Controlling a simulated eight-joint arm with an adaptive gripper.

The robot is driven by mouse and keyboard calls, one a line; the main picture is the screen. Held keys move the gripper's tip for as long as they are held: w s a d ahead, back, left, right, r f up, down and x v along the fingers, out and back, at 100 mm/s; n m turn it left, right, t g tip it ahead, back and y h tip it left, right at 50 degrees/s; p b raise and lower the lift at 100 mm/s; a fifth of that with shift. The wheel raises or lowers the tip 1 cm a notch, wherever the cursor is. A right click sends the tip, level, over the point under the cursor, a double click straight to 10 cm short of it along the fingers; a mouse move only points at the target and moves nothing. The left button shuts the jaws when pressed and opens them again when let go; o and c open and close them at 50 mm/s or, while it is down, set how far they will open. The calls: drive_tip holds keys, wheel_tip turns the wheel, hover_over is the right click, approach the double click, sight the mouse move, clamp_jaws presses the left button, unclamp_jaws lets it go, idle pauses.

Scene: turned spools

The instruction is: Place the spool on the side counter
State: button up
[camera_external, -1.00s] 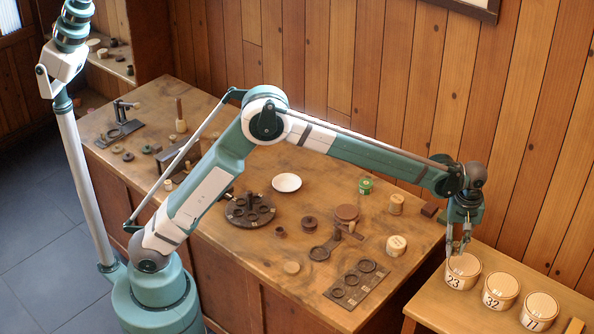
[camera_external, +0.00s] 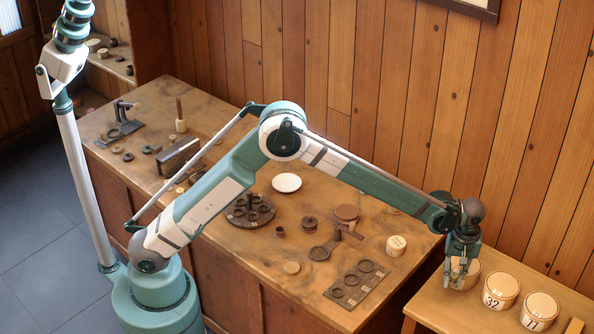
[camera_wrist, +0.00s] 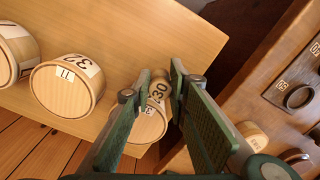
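My gripper (camera_external: 463,266) is low over the side counter (camera_external: 430,303), in front of the leftmost numbered round pot (camera_external: 470,281). In the wrist view my gripper's fingers (camera_wrist: 162,72) stand apart with a gap. A printed number shows between them, on or near the pot (camera_wrist: 147,126) below. I see no spool clearly held, and contact with the pot cannot be told. On the main table, a dark turned spool (camera_external: 309,223) stands near the middle. A pale labelled spool (camera_external: 396,245) stands near the right edge.
The main table's (camera_external: 240,273) right edge lies left of my gripper. A dark ring plate (camera_external: 356,283) lies near its front. The wooden wall rises behind.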

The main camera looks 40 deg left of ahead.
hover_over(446, 302)
drive_tip(key=shift+s+f, duration=0.1)
drive_tip(key=shift+f, duration=3)
drive_tip(key=shift+f+b, duration=0.45)
drive_tip(key=shift+f, duration=1.45)
drive_tip(key=shift+f, duration=0.2)
drive_tip(key=o, duration=0.6)
drive_tip(key=shift+o, duration=0.2)
drive_tip(key=shift+r, duration=0.2)
wheel_tip(446, 302, up, 12)
drive_tip(key=shift+r+p, duration=0.1)
drive_tip(key=shift+p, duration=0.4)
